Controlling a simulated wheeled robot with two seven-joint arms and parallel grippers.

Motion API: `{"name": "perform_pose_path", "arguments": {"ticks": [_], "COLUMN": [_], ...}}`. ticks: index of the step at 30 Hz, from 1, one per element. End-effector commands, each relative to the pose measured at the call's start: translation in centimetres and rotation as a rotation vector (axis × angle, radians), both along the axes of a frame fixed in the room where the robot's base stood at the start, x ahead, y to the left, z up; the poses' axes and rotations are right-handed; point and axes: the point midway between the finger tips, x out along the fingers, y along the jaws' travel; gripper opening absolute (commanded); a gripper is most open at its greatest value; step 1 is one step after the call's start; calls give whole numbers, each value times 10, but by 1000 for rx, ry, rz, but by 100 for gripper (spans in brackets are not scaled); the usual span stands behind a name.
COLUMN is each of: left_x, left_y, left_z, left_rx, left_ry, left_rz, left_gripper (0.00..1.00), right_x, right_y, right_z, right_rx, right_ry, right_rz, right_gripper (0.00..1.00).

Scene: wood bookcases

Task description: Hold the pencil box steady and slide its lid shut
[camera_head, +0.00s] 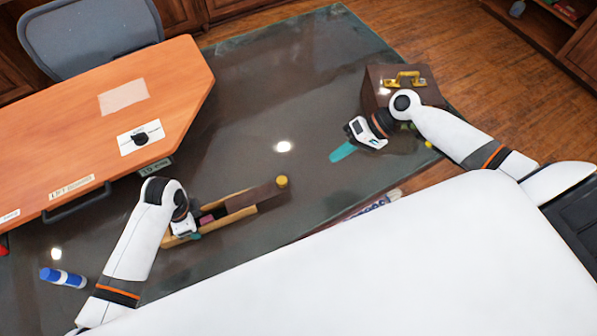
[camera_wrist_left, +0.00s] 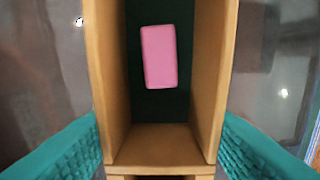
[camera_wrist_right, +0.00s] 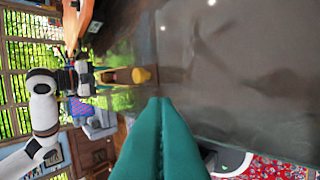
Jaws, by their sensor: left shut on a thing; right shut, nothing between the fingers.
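The pencil box (camera_head: 240,214) is a long wooden box lying on the dark glossy table. Its dark brown lid (camera_head: 256,196) covers the right part and sticks out past that end, with a yellow knob (camera_head: 282,181) at its tip. The left part of the box is open and a pink block (camera_wrist_left: 158,56) shows inside. My left gripper (camera_head: 190,237) is shut on the box near its left end, with teal fingers on both sides of the walls (camera_wrist_left: 105,70). My right gripper (camera_head: 338,154) is shut and empty, above the table, right of the knob and apart from it.
A brown case (camera_head: 380,82) with a yellow handle stands at the right table edge, behind my right arm. A blue-and-white cylinder (camera_head: 63,277) lies at lower left. An orange wooden desktop (camera_head: 80,130) covers the upper left. The table between knob and right gripper is clear.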

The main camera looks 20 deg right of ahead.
Motion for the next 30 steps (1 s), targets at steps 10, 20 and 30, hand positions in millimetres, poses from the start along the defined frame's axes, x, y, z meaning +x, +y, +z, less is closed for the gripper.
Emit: {"name": "perform_pose_path", "arguments": {"ticks": [10,20,30], "left_x": [1,1,1], "left_y": [0,0,0], "left_z": [1,1,1], "left_rx": [-1,-1,-1], "left_ry": [-1,-2,-2], "left_rz": [0,0,0], "left_gripper": [20,20,20], "right_x": [5,15,22], "right_y": [12,63,100], "right_z": [-19,-66,-67], "right_rx": [26,24,22], "right_ry": [48,45,44], "right_rz": [-86,-83,-82], "right_gripper": [0,0,0]}}
